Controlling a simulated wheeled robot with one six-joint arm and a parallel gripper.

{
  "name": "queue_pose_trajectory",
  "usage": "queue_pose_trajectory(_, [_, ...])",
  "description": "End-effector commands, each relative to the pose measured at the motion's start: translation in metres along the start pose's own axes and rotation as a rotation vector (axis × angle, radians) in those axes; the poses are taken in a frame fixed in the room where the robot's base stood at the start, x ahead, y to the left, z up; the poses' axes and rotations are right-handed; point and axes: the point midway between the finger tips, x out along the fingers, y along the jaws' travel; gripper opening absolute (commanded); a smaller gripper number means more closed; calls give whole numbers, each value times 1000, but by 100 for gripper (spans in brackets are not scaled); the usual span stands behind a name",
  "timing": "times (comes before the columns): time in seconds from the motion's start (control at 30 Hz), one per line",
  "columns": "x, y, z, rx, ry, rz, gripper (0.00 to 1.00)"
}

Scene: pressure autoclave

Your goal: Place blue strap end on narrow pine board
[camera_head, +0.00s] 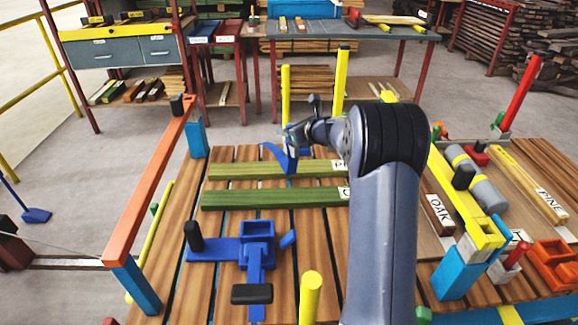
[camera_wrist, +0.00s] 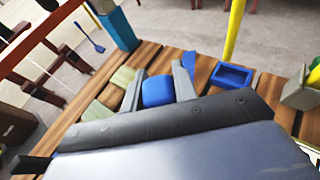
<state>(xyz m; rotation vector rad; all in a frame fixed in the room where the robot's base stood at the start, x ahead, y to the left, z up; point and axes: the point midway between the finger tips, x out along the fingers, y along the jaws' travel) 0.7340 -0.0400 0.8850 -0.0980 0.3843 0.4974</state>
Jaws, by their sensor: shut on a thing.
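My gripper (camera_head: 291,138) is shut on the blue strap end (camera_head: 289,160) above the slatted table. The blue piece hangs at the far edge of the upper green board (camera_head: 245,170), which has a label starting with "P". Whether it touches the board is unclear. In the wrist view the blue strap end (camera_wrist: 158,91) sits between the two fingers of my gripper (camera_wrist: 160,84), with a green board (camera_wrist: 122,77) just left of them. A wider green board (camera_head: 270,198) with a partly hidden label lies nearer. My arm hides the right ends of both boards.
A blue clamp fixture (camera_head: 257,232) stands in front of the boards. An orange rail (camera_head: 150,185) bounds the left and a yellow rail (camera_head: 455,190) the right. Yellow posts (camera_head: 341,80) rise at the far edge. A blue tray (camera_wrist: 232,75) shows in the wrist view.

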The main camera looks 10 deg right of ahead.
Motion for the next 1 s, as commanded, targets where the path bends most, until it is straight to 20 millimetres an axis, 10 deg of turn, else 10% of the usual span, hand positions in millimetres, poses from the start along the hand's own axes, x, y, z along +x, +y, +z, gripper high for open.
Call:
queue_pose_trajectory(0.33, [6, -78, 6, 105, -1, -253, 1])
queue_pose_trajectory(1.0, [39, -86, -75, 118, 1, -280, 1])
